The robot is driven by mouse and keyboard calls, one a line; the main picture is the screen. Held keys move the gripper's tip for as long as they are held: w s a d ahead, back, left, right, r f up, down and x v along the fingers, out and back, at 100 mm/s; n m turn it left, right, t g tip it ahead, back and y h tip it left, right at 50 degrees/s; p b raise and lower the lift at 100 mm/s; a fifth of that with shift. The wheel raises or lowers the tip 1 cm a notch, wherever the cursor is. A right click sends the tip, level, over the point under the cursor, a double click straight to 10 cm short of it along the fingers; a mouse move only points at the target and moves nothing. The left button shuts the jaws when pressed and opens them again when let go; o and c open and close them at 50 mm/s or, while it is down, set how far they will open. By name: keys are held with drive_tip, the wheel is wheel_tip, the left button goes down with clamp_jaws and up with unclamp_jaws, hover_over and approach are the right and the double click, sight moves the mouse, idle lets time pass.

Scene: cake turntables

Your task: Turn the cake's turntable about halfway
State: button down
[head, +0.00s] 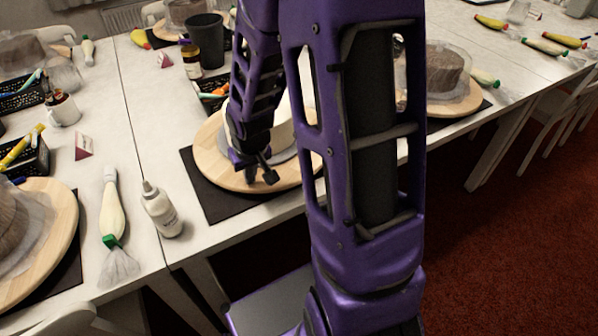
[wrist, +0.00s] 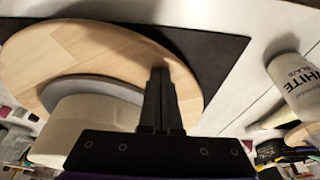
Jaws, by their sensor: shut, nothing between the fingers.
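The turntable (head: 210,155) is a round light-wood board on a dark mat, in the middle of the head view, partly behind my arm. A pale, cream-coloured cake (head: 283,130) stands on it, on a grey disc. In the wrist view the wooden turntable (wrist: 110,50) fills the upper left, with the cake (wrist: 100,112) below on its grey board (wrist: 75,83). My gripper (head: 250,178) points down over the turntable's near part, beside the cake. In the wrist view my gripper (wrist: 160,75) has its fingers together over the wood near the rim. I cannot tell whether the fingertips touch the board.
Another wooden turntable (head: 45,250) with a covered cake is at the far left, and one (head: 450,105) at the right. A black cup (head: 207,40) stands behind.

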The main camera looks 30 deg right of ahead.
sight(282, 178)
drive_tip(key=shift+s+d+p, duration=0.55)
drive_tip(key=shift+s+d, duration=0.15)
drive_tip(key=shift+d, duration=0.3)
drive_tip(key=shift+s+d+r+p, duration=0.1)
drive_tip(key=shift+s+d+p, duration=0.15)
drive_tip(key=shift+d+p, duration=0.45)
drive_tip(key=shift+s+d+p, duration=0.3)
drive_tip(key=shift+d+p, duration=0.2)
drive_tip(key=shift+d, duration=0.5)
drive_tip(key=shift+s+d+p, duration=0.25)
drive_tip(key=shift+d+p, duration=0.25)
drive_tip(key=shift+d, duration=0.45)
drive_tip(key=shift+r+p, duration=1.3)
